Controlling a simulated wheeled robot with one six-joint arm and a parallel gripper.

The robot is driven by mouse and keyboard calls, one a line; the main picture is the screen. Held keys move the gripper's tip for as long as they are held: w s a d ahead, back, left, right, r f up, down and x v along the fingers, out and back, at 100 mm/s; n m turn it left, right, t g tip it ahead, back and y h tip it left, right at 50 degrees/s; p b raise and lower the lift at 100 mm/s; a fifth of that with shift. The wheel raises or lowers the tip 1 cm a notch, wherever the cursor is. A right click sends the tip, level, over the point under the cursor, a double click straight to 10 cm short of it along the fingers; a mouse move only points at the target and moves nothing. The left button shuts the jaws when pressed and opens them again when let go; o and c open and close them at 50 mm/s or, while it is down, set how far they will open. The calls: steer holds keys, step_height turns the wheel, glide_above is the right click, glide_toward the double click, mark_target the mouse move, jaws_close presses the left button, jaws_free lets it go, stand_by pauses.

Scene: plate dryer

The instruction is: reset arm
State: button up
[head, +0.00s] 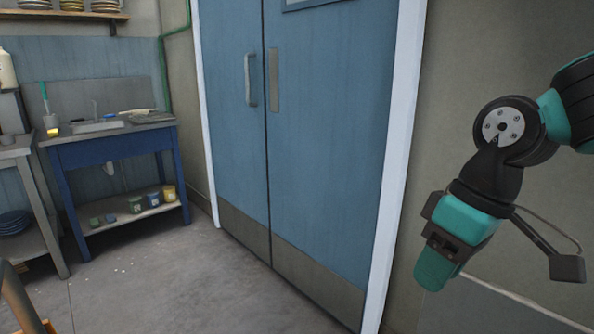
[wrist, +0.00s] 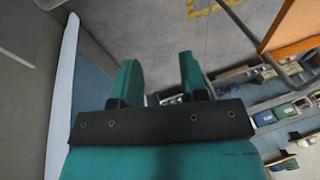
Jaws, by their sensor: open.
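My gripper (head: 437,268) hangs at the right side of the head view, at the end of my black and teal arm, pointing down and to the left. It is in the air in front of the beige wall, to the right of the blue double door. In the wrist view, its two teal fingers (wrist: 160,80) stand apart with nothing between them, and grey floor shows beyond.
The blue double door (head: 328,120) is closed. A blue sink table (head: 112,148) with several small tins below stands at the left, beside a grey table (head: 18,150). The floor (head: 170,275) before the door is mostly clear, with small white bits at left.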

steer(key=s+a+f, duration=0.2)
steer(key=s+a, duration=0.1)
steer(key=s, duration=0.9)
step_height(320, 180, up, 17)
steer(key=w+p, duration=0.1)
steer(key=p, duration=1.6)
steer(key=shift+w+m+y, duration=0.2)
steer(key=shift+m+y, duration=0.1)
steer(key=shift+y, duration=0.1)
steer(key=shift+r, duration=0.1)
